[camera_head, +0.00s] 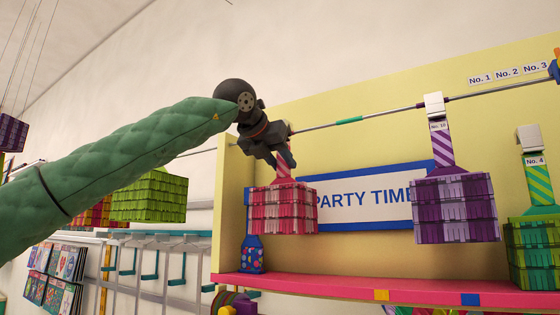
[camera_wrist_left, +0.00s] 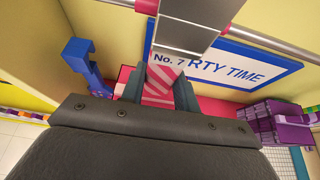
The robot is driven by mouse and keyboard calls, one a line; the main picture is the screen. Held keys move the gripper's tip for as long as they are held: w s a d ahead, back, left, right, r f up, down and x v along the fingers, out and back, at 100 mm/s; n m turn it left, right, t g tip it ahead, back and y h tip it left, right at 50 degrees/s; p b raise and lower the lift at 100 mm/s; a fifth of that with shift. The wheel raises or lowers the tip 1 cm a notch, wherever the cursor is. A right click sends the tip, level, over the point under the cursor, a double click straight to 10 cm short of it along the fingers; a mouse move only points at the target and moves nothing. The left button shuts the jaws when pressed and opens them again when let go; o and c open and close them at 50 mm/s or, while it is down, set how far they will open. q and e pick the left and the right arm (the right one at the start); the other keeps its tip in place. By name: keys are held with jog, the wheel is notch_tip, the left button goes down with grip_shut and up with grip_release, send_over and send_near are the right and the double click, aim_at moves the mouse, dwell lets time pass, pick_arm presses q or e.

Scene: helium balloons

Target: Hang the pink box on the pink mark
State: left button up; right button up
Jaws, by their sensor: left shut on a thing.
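The pink box (camera_head: 283,209) is a fringed cube hanging upright from a pink-and-white striped strap (camera_wrist_left: 160,85) tagged No. 7. My left gripper (camera_head: 285,160) is shut on this strap, above the box and close under the rail (camera_head: 400,107). In the left wrist view, the strap's grey hook (camera_wrist_left: 190,25) overlaps the rail. Pinkish parts of the rail, seemingly the pink mark (camera_wrist_left: 147,6), show on both sides of the hook. I cannot tell whether the hook rests on the rail. The gripper hides this spot in the head view. My right gripper is out of view.
A purple box (camera_head: 455,209) hangs on the rail to the right, with a green box (camera_head: 533,250) farther right. A teal mark (camera_head: 348,120) sits on bare rail between the pink and purple boxes. A pink shelf (camera_head: 380,290) runs below. A lime box (camera_head: 148,197) is at left.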

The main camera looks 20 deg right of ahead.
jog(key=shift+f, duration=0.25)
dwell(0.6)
